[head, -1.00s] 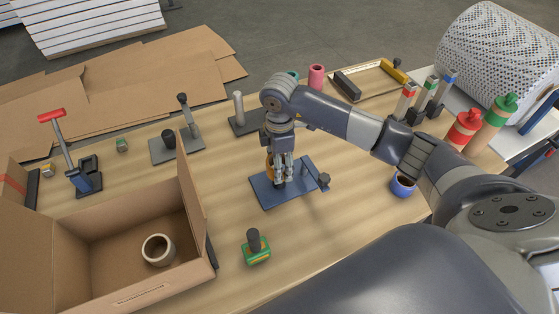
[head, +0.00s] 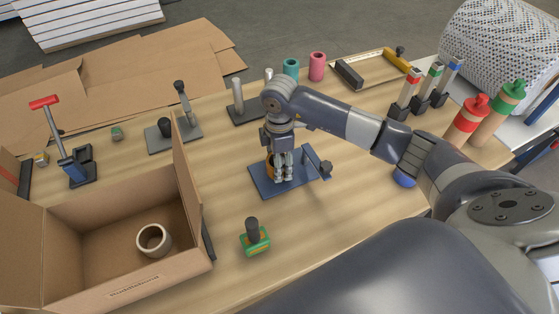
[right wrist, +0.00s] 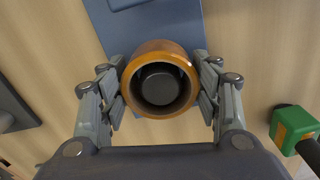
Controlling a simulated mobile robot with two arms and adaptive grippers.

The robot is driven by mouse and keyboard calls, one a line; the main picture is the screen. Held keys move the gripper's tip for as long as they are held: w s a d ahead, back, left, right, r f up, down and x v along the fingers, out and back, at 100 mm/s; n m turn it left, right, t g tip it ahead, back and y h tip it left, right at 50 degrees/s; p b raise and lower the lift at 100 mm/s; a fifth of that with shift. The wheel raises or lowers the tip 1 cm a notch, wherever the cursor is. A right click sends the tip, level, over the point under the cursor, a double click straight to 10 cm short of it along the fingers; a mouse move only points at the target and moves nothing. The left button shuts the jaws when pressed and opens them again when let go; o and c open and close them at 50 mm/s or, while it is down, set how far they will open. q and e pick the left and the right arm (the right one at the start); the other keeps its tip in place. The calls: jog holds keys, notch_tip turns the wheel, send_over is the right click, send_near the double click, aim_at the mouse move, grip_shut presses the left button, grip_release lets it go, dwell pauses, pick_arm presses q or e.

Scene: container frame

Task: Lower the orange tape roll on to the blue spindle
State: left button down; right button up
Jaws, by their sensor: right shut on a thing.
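The orange tape roll (right wrist: 130,90) is between the fingers of my right gripper (right wrist: 162,92), which is shut on it. In the head view the roll (head: 269,166) is mostly hidden behind the fingers of the right gripper (head: 284,178), above the blue spindle's base plate (head: 265,190). In the right wrist view a dark round shape shows inside the roll's hole, and the blue plate (right wrist: 190,25) lies behind the roll. I cannot tell how far down the roll sits on the post. My left gripper is not in view.
A cardboard box (head: 125,293) with a pale roll (head: 141,241) inside stands at the front left. A green tape piece with a dark handle (head: 255,240) is in front of the plate. A blue cup (head: 403,179) is at the right. Grey stands (head: 188,136) are behind.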

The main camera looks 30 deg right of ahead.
jog(key=o, duration=1.1)
notch_tip(320, 180, up, 12)
jog(key=shift+r, duration=0.1)
